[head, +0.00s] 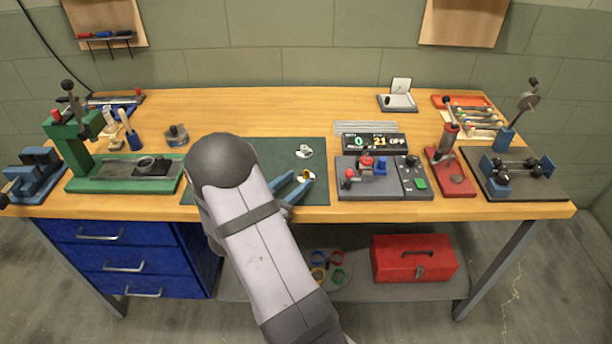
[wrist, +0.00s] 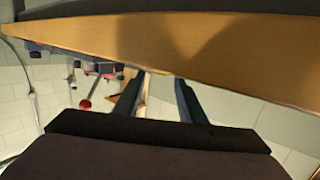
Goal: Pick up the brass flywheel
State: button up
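The likely brass flywheel is a small round part with a yellowish tint (head: 306,176) on the dark green mat (head: 262,152) in the head view. It is too small to make out clearly. My gripper (head: 295,181) is over the mat, with its blue fingers spread just left of and in front of that part. I cannot tell its height above the mat. In the wrist view my gripper (wrist: 158,84) has its two fingers apart, with no part visible between them. My arm hides the mat's left middle.
A silvery part (head: 304,151) lies farther back on the mat. Right of the mat stands a grey control box (head: 350,188) with a display (head: 374,141) behind it. A green press (head: 85,150) stands at the left. The bench top behind the mat is mostly clear.

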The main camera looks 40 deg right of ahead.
aim_at(304, 175)
jog(key=shift+x, duration=1.6)
jog(key=shift+w, duration=0.1)
grip_shut()
jog(key=shift+r, duration=0.2)
notch_tip(304, 175, up, 10)
jog(key=s+d+r+m+g+p, duration=0.4)
jog(key=s+d+g+p, duration=0.2)
jog(key=s+d+p, duration=0.2)
jog(key=s+d, duration=0.2)
jog(key=d, duration=0.2)
jog(key=shift+r, duration=0.4)
